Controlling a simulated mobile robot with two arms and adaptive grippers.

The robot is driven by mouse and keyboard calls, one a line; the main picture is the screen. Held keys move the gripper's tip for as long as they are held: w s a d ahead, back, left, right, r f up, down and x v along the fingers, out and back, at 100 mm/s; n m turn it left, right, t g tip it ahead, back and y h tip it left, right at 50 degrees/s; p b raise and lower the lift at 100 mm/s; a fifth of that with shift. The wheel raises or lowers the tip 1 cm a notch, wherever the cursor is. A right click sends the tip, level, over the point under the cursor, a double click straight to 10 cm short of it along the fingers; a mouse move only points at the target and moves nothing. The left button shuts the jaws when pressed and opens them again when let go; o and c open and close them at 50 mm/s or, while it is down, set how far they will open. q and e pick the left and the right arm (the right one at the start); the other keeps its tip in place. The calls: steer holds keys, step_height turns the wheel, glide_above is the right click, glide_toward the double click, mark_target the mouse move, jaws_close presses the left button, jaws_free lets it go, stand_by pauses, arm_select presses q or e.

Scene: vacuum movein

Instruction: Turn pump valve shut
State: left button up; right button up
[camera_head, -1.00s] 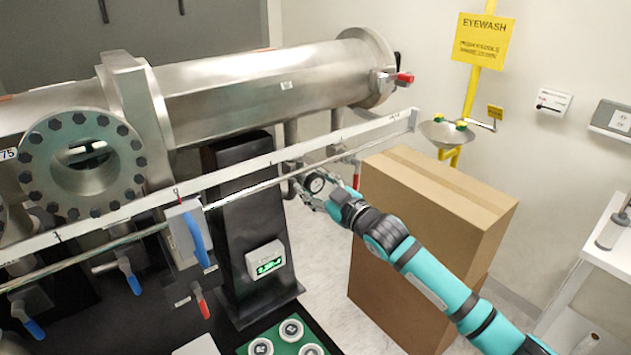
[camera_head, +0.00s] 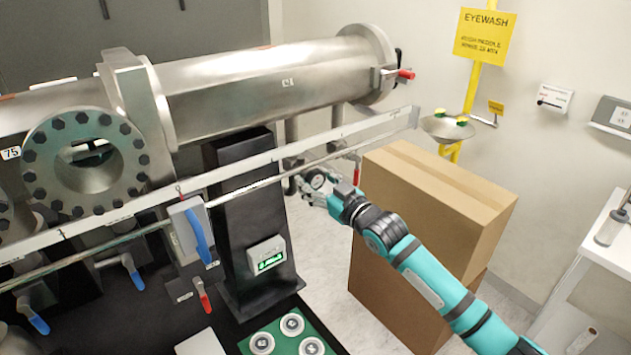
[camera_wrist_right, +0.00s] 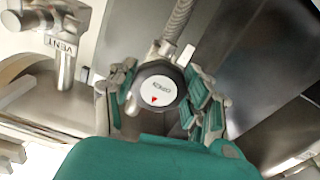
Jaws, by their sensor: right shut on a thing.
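The pump valve is a round black knob (camera_head: 314,180) with a pale face, below the rail and left of the cardboard box. In the right wrist view, its round face (camera_wrist_right: 155,88) bears a small red triangle, and a ribbed hose runs up behind it. My right gripper (camera_head: 317,187) is closed around the knob. In the right wrist view, the gripper's teal-padded fingers (camera_wrist_right: 161,98) press on the knob's left and right sides. The back of the knob is hidden. My left gripper is not in view.
A large steel vessel (camera_head: 270,85) and a white rail (camera_head: 300,145) lie above the knob. A cardboard box (camera_head: 410,225) stands close by my right arm. A black column (camera_head: 245,200) and display box (camera_head: 267,255) are left. A "VENT" valve (camera_wrist_right: 65,45) is nearby.

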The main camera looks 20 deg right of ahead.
steer(key=o, duration=1.2)
steer(key=v, duration=1.2)
steer(key=shift+f, duration=0.1)
